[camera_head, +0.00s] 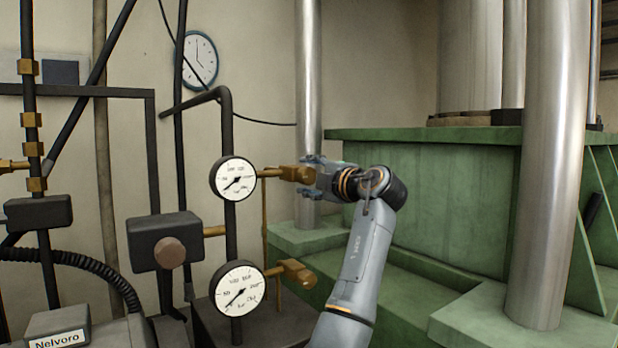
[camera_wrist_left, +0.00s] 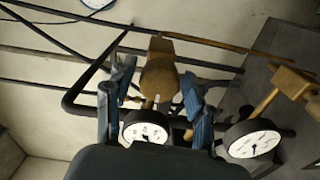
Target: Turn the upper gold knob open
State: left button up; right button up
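The upper gold knob (camera_head: 295,173) sticks out to the right of the upper white gauge (camera_head: 233,178). It also shows in the left wrist view (camera_wrist_left: 159,77). My left gripper (camera_head: 309,177) is at the knob's right end, its fingers spread above and below. In the left wrist view the open fingers (camera_wrist_left: 157,108) stand on either side of the knob, with gaps visible; I cannot tell whether either finger touches it. My right gripper is in neither view.
The lower gold knob (camera_head: 296,273) and lower gauge (camera_head: 239,288) sit just below. Dark pipes (camera_head: 228,120) run on the left. A steel column (camera_head: 309,80) stands behind my gripper, and a green machine base (camera_head: 450,175) fills the right.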

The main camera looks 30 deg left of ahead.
pick_arm(q)
jog(key=shift+d, duration=0.1)
jog(key=v, duration=1.2)
